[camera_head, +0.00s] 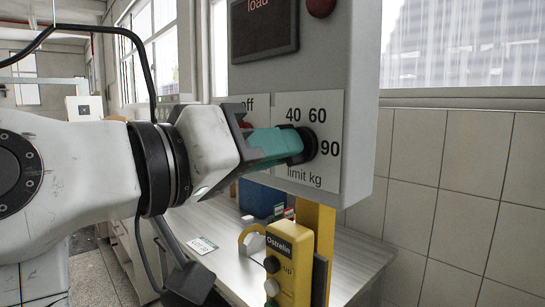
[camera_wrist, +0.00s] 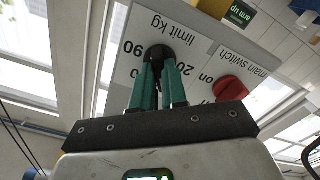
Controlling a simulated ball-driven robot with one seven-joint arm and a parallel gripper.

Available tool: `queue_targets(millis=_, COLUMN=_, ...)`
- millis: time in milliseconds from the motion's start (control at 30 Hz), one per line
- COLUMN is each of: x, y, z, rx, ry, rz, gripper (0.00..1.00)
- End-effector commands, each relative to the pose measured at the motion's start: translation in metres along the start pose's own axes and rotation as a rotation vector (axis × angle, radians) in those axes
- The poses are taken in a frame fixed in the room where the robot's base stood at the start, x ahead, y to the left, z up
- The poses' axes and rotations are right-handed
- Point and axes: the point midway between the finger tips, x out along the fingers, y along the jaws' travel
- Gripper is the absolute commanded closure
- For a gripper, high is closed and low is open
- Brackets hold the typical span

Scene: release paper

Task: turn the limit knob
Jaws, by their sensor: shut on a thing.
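The limit knob is black and round. It sits on a white label marked 40, 60, 90 and "limit kg" on a grey panel box (camera_head: 352,60). In the head view the knob (camera_head: 309,143) shows at the tip of my gripper, which reaches in from the left. In the wrist view the knob (camera_wrist: 160,53) is between the two teal fingers of my gripper (camera_wrist: 159,66), which are shut on it. The fingers hide part of the dial, and I cannot tell which number the knob points to.
A red main switch knob (camera_wrist: 230,88) is close beside the fingers on the same panel. A dark "load" display (camera_head: 264,25) is above. A yellow pendant (camera_head: 289,262) with buttons stands below, by a metal table (camera_head: 350,268). Tiled wall lies to the right.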

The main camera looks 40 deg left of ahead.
Motion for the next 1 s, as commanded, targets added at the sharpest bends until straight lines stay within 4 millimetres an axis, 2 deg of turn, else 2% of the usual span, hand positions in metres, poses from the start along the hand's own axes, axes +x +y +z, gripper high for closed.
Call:
queue_targets(millis=700, x=0.0, y=-0.0028, z=0.0033, rx=0.065, ry=-0.009, rz=-0.003, gripper=1.0)
queue_targets(millis=733, x=0.0, y=-0.0028, z=0.0032, rx=0.065, ry=-0.008, rz=-0.003, gripper=0.84)
queue_targets(millis=967, x=-0.0001, y=-0.0015, z=0.0018, rx=0.067, ry=-0.004, rz=-0.002, gripper=0.62)
queue_targets(millis=1000, x=-0.0001, y=-0.0013, z=0.0016, rx=0.067, ry=-0.004, rz=-0.001, gripper=0.62)
